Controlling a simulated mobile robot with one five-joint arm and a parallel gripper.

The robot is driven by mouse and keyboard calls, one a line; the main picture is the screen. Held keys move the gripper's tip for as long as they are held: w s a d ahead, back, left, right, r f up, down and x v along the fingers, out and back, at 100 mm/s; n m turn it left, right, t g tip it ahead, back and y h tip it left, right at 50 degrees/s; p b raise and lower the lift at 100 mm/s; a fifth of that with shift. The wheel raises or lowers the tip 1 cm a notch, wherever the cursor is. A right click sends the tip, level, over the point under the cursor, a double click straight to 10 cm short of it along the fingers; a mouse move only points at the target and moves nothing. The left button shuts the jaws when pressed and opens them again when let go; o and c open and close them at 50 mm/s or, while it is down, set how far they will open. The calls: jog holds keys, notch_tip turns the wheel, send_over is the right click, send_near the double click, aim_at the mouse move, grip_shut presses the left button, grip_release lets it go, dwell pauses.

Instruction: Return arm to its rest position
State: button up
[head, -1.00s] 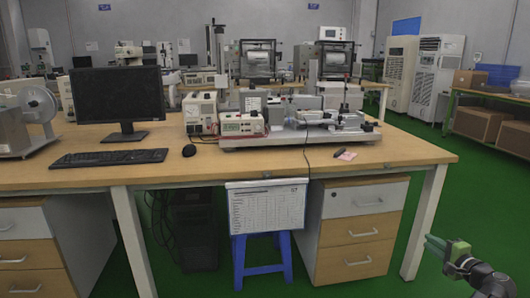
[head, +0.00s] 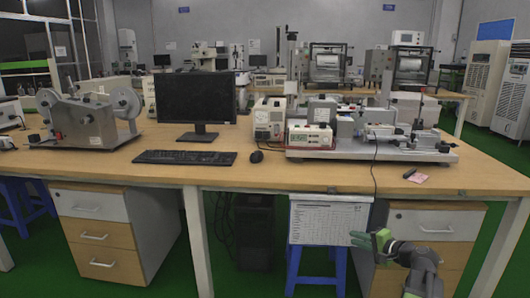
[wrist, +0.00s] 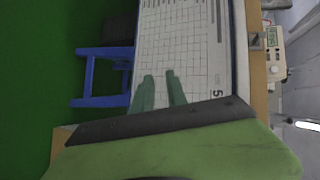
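My gripper (head: 353,238) is in the lower right of the head view, in front of the desk, between the hanging printed sheet (head: 325,222) and the drawer unit (head: 432,224). Its two green fingers show in the wrist view (wrist: 160,76) with a narrow gap between them and nothing held. The printed sheet fills much of the wrist view behind the fingertips. My dark arm reaches up from the bottom edge of the head view. Whether the fingers touch anything is not clear.
The wooden desk (head: 110,160) spans the view, with a monitor (head: 196,99), keyboard (head: 185,157) and test instruments. A blue stool (head: 340,272) stands beneath the sheet. Another drawer unit (head: 95,232) is at left. Green floor shows below.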

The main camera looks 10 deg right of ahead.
jog(key=w+a+f+n+g+y+p, duration=0.1)
jog(key=a+f+n+g, duration=0.2)
jog(key=a, duration=1.1)
jog(key=w+a+f+n+g+y+p, duration=0.1)
jog(key=w+a+n+g+y+p, duration=0.2)
jog(key=a, duration=1.2)
jog(key=s+a+f+n+g+h, duration=0.4)
jog(key=s+a+f+n+g, duration=0.15)
jog(key=s+a, duration=0.45)
jog(key=s+d+n+g+h+p, duration=0.1)
jog(key=s+d+n+g+h, duration=0.1)
jog(key=s+d+h, duration=0.4)
notch_tip(320, 180, up, 37)
jog(key=w+y+p, duration=0.1)
jog(key=p, duration=3.6)
jog(key=shift+w+d+f+p, duration=0.2)
jog(key=shift+w+d+p, duration=0.05)
jog(key=shift+d+p, duration=0.05)
